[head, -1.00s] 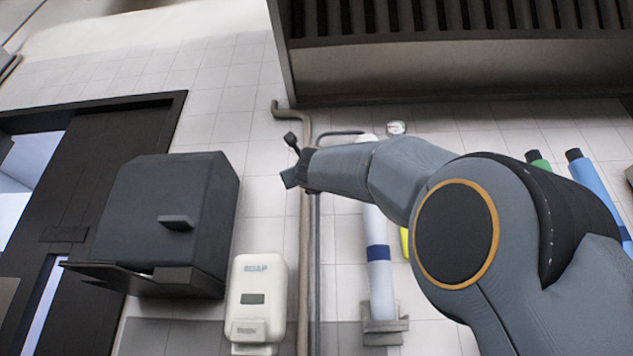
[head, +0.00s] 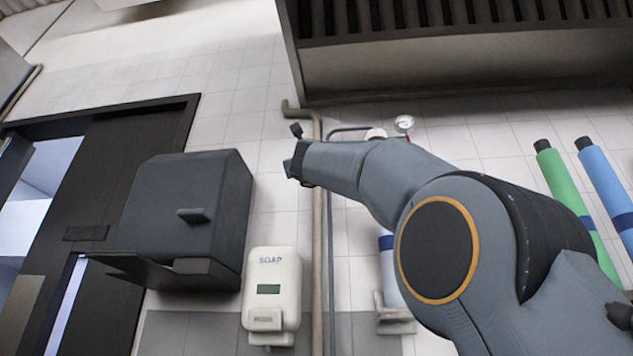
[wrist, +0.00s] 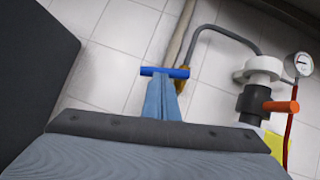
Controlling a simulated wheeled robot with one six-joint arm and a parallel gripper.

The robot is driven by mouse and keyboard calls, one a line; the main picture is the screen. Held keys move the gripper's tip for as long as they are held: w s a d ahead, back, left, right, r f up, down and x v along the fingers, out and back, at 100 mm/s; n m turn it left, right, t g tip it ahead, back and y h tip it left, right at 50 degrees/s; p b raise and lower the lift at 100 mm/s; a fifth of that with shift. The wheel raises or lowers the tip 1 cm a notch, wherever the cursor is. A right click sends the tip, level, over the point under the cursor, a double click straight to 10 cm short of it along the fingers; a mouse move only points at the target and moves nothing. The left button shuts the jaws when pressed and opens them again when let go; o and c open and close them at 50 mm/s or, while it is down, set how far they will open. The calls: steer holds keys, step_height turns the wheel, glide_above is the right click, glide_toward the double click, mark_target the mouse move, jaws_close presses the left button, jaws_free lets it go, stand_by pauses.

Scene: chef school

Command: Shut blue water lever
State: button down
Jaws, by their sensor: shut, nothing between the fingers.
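The blue water lever (wrist: 178,72) is a short bright blue bar lying nearly level in the wrist view, with a brass valve body (wrist: 182,84) at its right end. My gripper (wrist: 163,84) is shut and empty. Its tips are right at the lever's middle in that view; I cannot tell whether they touch it. In the head view my gripper (head: 290,168) is at the end of my arm, left of the thin wall pipes. The lever cannot be made out there.
An orange lever (wrist: 282,106) sits on a white and black pipe right of my gripper, with a gauge (wrist: 300,65) above. A dark box dispenser (head: 185,215) and a soap dispenser (head: 270,290) are on the wall. Green (head: 570,195) and blue (head: 603,180) pipes stand at right.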

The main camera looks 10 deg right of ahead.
steer(key=b+v, duration=0.5)
steer(key=v, duration=0.6)
steer(key=shift+s, duration=0.3)
steer(key=shift+d, duration=0.15)
